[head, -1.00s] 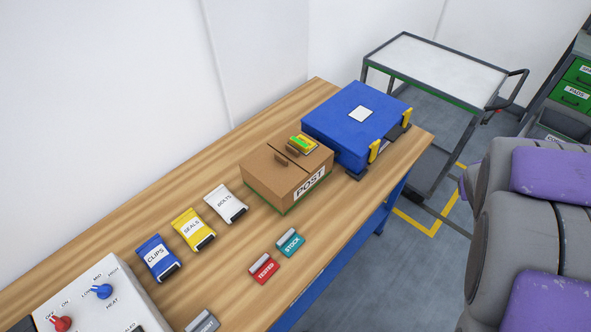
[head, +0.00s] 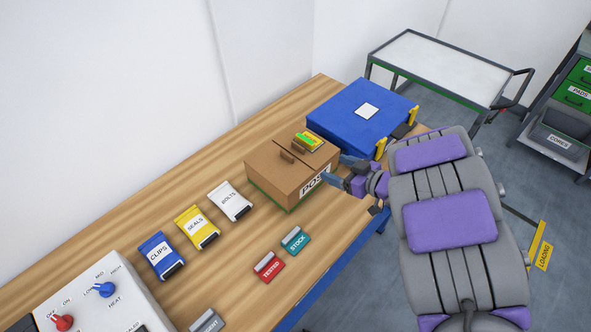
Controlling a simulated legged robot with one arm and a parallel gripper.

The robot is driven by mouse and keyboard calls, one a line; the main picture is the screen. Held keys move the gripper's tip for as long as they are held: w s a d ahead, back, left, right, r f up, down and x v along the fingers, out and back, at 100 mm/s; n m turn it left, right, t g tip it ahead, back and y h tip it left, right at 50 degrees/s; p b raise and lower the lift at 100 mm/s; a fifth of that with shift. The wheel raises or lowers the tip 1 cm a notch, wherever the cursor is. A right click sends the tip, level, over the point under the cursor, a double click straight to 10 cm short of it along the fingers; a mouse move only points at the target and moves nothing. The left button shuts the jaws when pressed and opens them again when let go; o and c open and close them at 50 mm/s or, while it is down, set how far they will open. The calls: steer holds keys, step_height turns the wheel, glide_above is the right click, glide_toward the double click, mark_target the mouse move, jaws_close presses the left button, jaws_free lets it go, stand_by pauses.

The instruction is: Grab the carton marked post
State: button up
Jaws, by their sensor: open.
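The carton marked POST (head: 278,178) is a brown closed box with small brown tabs and a yellow-green item on its lid. It stands on the wooden workbench against the left side of the blue case. My gripper (head: 340,170) is open at the carton's right front corner, with its fingers pointing left toward the box. The gripper hides the end of the POST label. I cannot tell whether a finger touches the carton.
The blue case (head: 350,112) with yellow latches stands just behind the carton. A grey cart (head: 440,65) stands behind the bench.

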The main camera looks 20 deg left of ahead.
steer(key=b, duration=0.2)
glide_toward(296, 158)
steer(key=r, duration=0.2)
steer(key=shift+w+a+f, duration=0.45)
steer(key=shift+w+a, duration=0.2)
steer(key=x, duration=0.2)
steer(key=b+x, duration=0.1)
steer(key=x, duration=0.1)
steer(key=b+x, duration=0.1)
steer(key=x, duration=0.2)
steer(key=shift+s+a+r, duration=0.3)
steer(key=shift+s, duration=0.05)
steer(key=shift+w, duration=0.2)
steer(key=shift+d+r, duration=0.15)
steer(key=shift+d, duration=0.25)
steer(key=shift+a+f, duration=0.2)
steer(key=shift+a, duration=0.6)
steer(key=c, duration=0.6)
steer(key=shift+d, duration=0.45)
steer(key=c, duration=0.6)
jaws_close()
steer(key=shift+a, duration=0.1)
